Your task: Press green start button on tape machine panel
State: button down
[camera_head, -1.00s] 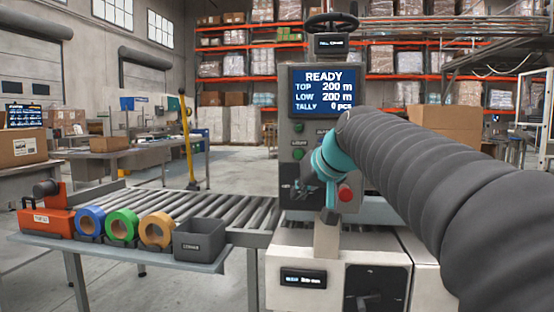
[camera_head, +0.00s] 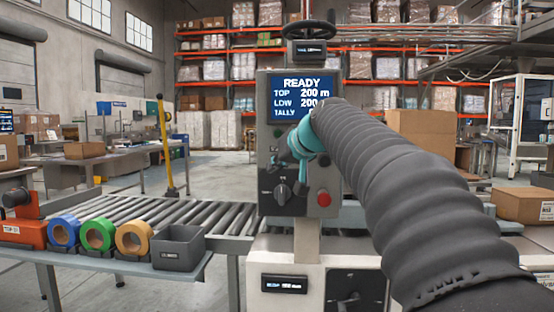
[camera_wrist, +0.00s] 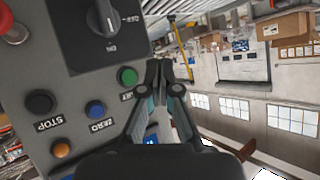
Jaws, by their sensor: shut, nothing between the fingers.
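The tape machine panel (camera_head: 264,190) is a grey upright face with a blue READY screen (camera_head: 300,95), partly behind my arm. In the wrist view the panel (camera_wrist: 60,75) appears upside down. A green button (camera_wrist: 127,77) shows there, its label partly covered by my gripper and not fully readable. My gripper (camera_wrist: 165,65) is shut and empty, its tips just right of the green button in the picture; contact cannot be told. In the head view my arm's wrist hides much of the button area.
Near the green button are a blue ZERO button (camera_wrist: 95,109), black STOP button (camera_wrist: 40,103), orange button (camera_wrist: 61,150) and selector knob (camera_wrist: 104,17). A red button (camera_head: 323,198) sits low on the panel. Tape rolls and a grey bin (camera_head: 178,248) stand left.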

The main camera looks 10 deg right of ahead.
jog(key=w+d+p, duration=0.2)
jog(key=w+p, duration=0.1)
jog(key=w, duration=0.3)
jog(key=shift+w+d, duration=0.15)
jog(key=shift+w, duration=0.15)
jog(key=shift+w, duration=0.15)
dwell(1.2)
jog(key=shift+w+d+p, duration=0.1)
jog(key=shift+w+p, duration=0.15)
jog(key=shift+p, duration=0.1)
jog(key=shift+w+d, duration=0.15)
jog(key=shift+w, duration=0.25)
dwell(0.7)
jog(key=shift+s, duration=0.15)
jog(key=shift+s+a+b, duration=0.25)
jog(key=shift+s+b, duration=0.1)
jog(key=shift+s, duration=0.3)
jog(key=shift+s, duration=0.1)
jog(key=shift+s+a+b, duration=0.25)
jog(key=shift+s+b, duration=0.2)
jog(key=shift+s, duration=0.3)
jog(key=shift+s+a+b, duration=0.3)
jog(key=shift+s+b, duration=0.15)
jog(key=shift+s, duration=0.35)
jog(key=shift+s+a+b, duration=0.25)
jog(key=shift+s+b, duration=0.2)
jog(key=shift+s, duration=0.3)
